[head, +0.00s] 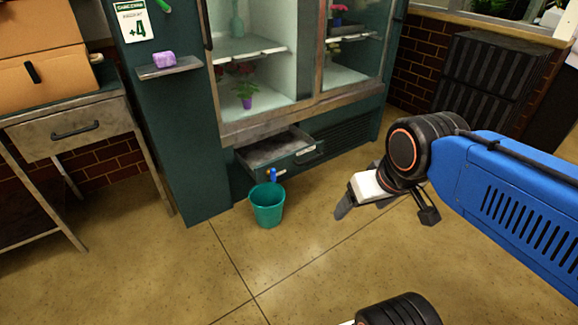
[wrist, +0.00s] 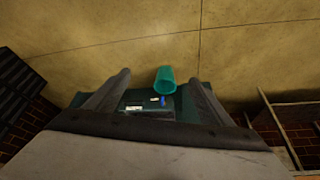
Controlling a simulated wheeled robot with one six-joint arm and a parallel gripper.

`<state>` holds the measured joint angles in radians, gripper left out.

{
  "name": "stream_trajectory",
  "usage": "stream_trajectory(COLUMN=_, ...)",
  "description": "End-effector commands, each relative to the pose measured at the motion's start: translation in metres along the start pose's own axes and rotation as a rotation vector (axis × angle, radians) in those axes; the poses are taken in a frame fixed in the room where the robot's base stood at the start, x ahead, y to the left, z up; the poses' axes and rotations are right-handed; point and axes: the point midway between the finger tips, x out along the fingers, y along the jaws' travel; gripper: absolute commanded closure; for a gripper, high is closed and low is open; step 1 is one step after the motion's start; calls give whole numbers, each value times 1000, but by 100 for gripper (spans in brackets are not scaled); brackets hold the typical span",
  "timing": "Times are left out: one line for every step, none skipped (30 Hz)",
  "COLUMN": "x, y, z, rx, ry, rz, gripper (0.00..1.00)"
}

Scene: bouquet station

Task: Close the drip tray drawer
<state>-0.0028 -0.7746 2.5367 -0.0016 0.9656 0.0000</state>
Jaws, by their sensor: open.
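The drip tray drawer (head: 279,148) is pulled out from the base of the dark green display cooler (head: 345,118). It has a dark handle (head: 309,155) on its front and a blue tap (head: 272,175) low at its left. In the wrist view the drawer area (wrist: 150,104) shows small between the fingers. My gripper (head: 349,208) is to the right of the drawer and apart from it, above the floor. In the wrist view my gripper (wrist: 160,85) has its two fingers wide apart with nothing between them.
A teal bucket (head: 267,205) stands on the floor just in front of the drawer, below the tap; it also shows in the wrist view (wrist: 165,80). A workbench (head: 75,130) with boxes stands at the left. The tiled floor (head: 255,265) in front is clear.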

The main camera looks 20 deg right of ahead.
Motion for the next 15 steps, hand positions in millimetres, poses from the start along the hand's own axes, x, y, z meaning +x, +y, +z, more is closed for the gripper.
stream_trajectory(x=0, y=0, z=0, rx=0, ry=0, rz=0, gripper=35)
stream_trajectory(x=0, y=0, z=-1, rx=2, ry=0, rz=0, gripper=42)
stream_trajectory(x=1, y=0, z=-2, rx=6, ry=1, rz=1, gripper=51)
stream_trajectory(x=2, y=1, z=-4, rx=11, ry=2, rz=2, gripper=58)
stream_trajectory(x=4, y=1, z=-8, rx=18, ry=5, rz=4, gripper=66)
stream_trajectory(x=7, y=2, z=-14, rx=31, ry=11, rz=7, gripper=75)
stream_trajectory(x=9, y=3, z=-19, rx=45, ry=16, rz=9, gripper=82)
stream_trajectory(x=13, y=3, z=-26, rx=60, ry=23, rz=12, gripper=90)
stream_trajectory(x=18, y=5, z=-36, rx=83, ry=33, rz=17, gripper=99)
stream_trajectory(x=22, y=6, z=-44, rx=103, ry=41, rz=21, gripper=100)
stream_trajectory(x=26, y=7, z=-53, rx=124, ry=51, rz=24, gripper=100)
stream_trajectory(x=32, y=8, z=-65, rx=152, ry=65, rz=27, gripper=100)
stream_trajectory(x=38, y=9, z=-73, rx=173, ry=75, rz=29, gripper=100)
stream_trajectory(x=42, y=10, z=-82, rx=193, ry=86, rz=31, gripper=100)
stream_trajectory(x=49, y=12, z=-93, rx=220, ry=100, rz=33, gripper=100)
